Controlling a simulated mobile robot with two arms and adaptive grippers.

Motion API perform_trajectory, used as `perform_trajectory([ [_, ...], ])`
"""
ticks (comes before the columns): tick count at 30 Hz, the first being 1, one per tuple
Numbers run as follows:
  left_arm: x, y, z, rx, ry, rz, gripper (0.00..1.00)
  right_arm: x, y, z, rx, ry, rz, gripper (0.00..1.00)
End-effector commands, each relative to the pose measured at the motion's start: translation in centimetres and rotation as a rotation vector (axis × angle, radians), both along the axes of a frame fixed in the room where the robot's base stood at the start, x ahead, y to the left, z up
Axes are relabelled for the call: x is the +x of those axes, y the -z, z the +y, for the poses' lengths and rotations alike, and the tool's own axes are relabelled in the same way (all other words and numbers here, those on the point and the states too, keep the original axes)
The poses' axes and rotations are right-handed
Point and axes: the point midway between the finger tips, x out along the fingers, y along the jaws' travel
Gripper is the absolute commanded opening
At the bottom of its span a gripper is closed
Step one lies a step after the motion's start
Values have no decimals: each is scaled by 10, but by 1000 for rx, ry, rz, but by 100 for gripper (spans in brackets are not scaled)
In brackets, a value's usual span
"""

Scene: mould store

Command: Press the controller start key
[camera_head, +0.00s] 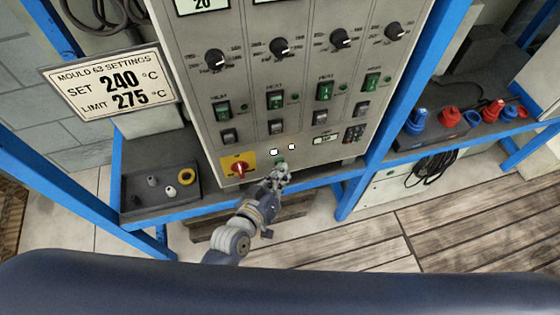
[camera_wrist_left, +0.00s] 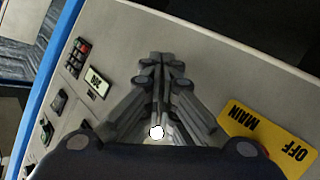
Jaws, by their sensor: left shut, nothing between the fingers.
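The controller is a grey upright panel (camera_head: 262,131) with dials, green rocker switches and a red main switch (camera_head: 239,168) on a yellow plate. My left gripper (camera_head: 281,171) is shut and empty at the panel's lower edge, right of the main switch. A small green spot (camera_head: 280,161), perhaps the start key, shows just past its fingertips and is partly hidden; I cannot tell whether they touch. Two small white round lights or buttons (camera_head: 274,152) sit just above. In the left wrist view the closed fingers (camera_wrist_left: 158,62) lie over the panel face (camera_wrist_left: 210,85). My right gripper is not in view.
A settings sign (camera_head: 115,83) reads SET 240, LIMIT 275. A dark tray (camera_head: 160,190) with small parts is at left. Blue frame posts (camera_head: 400,85) flank the panel. Red and blue fittings (camera_head: 448,117) stand on the right shelf. A small keypad (camera_head: 354,134) is at lower right.

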Motion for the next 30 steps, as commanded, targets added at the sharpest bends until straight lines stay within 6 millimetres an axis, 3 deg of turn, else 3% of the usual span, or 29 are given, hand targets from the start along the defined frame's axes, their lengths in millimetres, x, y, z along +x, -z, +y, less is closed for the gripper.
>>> perform_trajectory([
  [30, -14, 0, -5, 0, 0, 0, 0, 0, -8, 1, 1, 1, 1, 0],
])
